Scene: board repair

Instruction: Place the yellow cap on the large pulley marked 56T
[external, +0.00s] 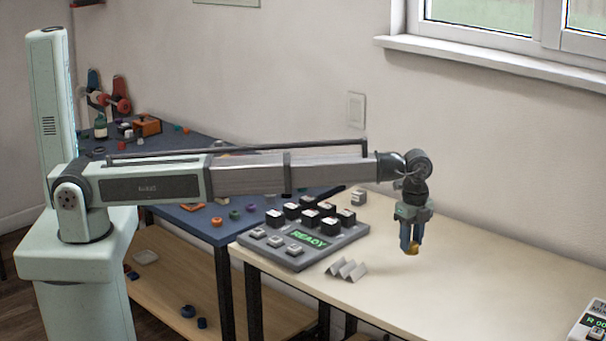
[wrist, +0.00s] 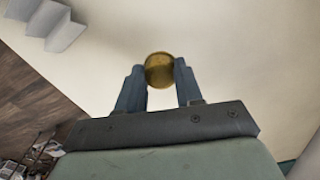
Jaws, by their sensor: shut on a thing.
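My gripper (external: 412,246) points down above the pale table, right of the grey board. It is shut on the yellow cap (external: 413,250), a small round piece between the fingertips. In the wrist view the yellow cap (wrist: 159,70) sits between the two blue-grey fingers of my gripper (wrist: 160,75), with bare tabletop behind it. The cap appears to be held above the table. I cannot make out a large pulley marked 56T in either view.
A grey board (external: 290,258) with black and white blocks and a green READY display stands left of my gripper. A grey zigzag stand (external: 346,270) is in front of it. A blue table (external: 225,207) holds several small parts. A device (external: 588,325) sits at the lower right.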

